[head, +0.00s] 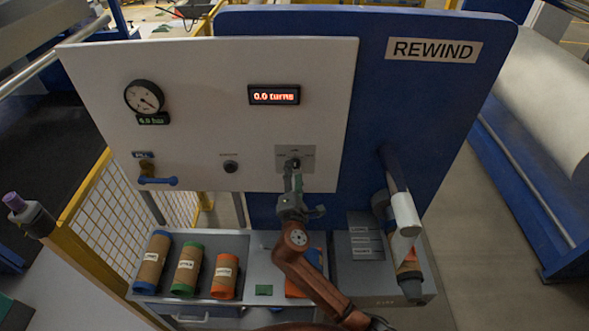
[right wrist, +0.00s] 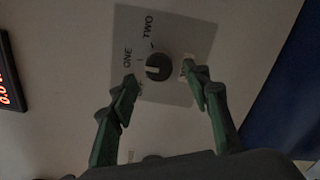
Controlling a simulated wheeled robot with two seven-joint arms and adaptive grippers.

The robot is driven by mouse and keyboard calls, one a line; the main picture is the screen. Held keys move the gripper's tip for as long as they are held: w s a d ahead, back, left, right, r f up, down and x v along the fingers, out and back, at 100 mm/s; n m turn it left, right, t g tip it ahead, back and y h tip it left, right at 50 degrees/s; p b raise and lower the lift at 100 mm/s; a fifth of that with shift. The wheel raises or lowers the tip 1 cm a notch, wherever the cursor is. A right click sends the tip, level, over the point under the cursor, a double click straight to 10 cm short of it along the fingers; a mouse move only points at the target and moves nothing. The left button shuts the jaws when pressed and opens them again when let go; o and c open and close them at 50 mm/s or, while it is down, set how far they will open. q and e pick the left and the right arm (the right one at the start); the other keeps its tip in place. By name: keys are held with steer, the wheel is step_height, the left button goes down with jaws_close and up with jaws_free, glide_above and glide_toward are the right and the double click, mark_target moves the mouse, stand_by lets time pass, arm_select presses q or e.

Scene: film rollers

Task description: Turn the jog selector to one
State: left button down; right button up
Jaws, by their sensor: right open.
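The jog selector is a round black knob (right wrist: 159,66) with a white pointer mark, on a grey plate (right wrist: 185,35) lettered ONE and TWO. My right gripper (right wrist: 159,77) is open, with one green-padded finger on each side of the knob. I cannot tell whether either finger touches it. In the head view my right gripper (head: 293,178) is at the selector plate (head: 308,152), partly covering it. My left gripper is not in view.
The white panel (head: 200,85) also carries a gauge (head: 144,97), a turns display (head: 274,95), a black button (head: 231,167) and a blue-handled valve (head: 158,181). Below are labelled rolls (head: 188,270) on a grey bench. A roller with white film (head: 405,215) is at the right.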

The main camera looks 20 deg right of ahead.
steer(key=v, duration=0.9)
steer(key=shift+s, duration=0.2)
